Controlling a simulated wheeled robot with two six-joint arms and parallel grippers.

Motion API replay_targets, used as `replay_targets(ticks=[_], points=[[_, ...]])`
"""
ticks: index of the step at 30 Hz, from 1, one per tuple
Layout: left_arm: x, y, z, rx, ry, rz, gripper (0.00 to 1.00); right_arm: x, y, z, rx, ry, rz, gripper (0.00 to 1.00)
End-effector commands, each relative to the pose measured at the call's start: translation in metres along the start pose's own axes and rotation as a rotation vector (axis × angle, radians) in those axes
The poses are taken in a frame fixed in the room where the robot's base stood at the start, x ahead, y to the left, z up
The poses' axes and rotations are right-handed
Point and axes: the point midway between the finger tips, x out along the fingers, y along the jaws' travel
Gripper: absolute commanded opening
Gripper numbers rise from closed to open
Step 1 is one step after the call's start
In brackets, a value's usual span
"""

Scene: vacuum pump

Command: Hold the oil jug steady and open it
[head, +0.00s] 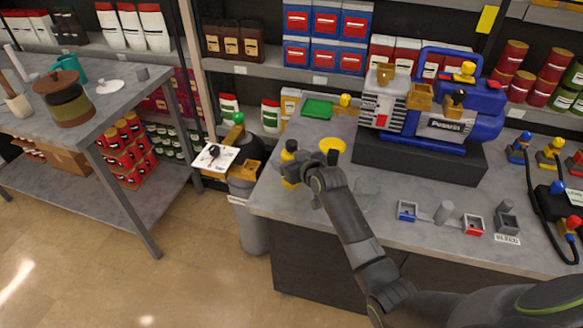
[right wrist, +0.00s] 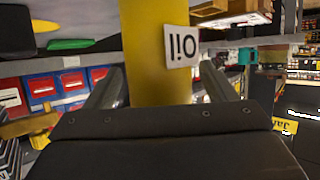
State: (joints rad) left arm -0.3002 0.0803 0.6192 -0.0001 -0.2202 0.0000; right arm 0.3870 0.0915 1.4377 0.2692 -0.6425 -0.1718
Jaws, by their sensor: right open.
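The oil jug (head: 290,181) is yellow with a black top. It stands upright near the left edge of the grey workbench. My right gripper (head: 297,172) is at the jug, its arm coming in from the lower right and covering part of it. In the right wrist view the jug's yellow body (right wrist: 148,75) with a white "Oil" label stands between the two fingers of my open gripper (right wrist: 160,88). Whether a finger touches the jug is hard to tell. My left gripper is not in view.
A blue pump (head: 455,123) stands on a black block at the bench's back. A bin (head: 249,217) stands left of the bench. Small blue and red boxes lie to the right.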

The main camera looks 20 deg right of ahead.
Motion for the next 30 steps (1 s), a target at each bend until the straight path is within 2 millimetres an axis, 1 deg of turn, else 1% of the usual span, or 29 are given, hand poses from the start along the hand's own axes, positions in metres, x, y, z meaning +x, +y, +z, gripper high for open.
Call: replay_targets(ticks=[6, 22, 23, 30], points=[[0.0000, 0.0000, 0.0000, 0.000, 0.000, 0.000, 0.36, 0.0003, -0.0001, 0.0002, 0.000, 0.000, 0.000, 0.78], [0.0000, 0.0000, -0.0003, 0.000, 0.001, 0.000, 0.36, 0.0001, 0.0000, 0.0004, 0.000, -0.001, 0.000, 0.09], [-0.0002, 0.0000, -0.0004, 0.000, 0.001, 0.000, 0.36, -0.0001, -0.0002, -0.0027, -0.001, 0.006, 0.000, 0.09], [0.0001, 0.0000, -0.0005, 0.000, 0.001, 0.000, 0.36, -0.0008, -0.0001, -0.0048, -0.001, 0.006, 0.000, 0.09]])
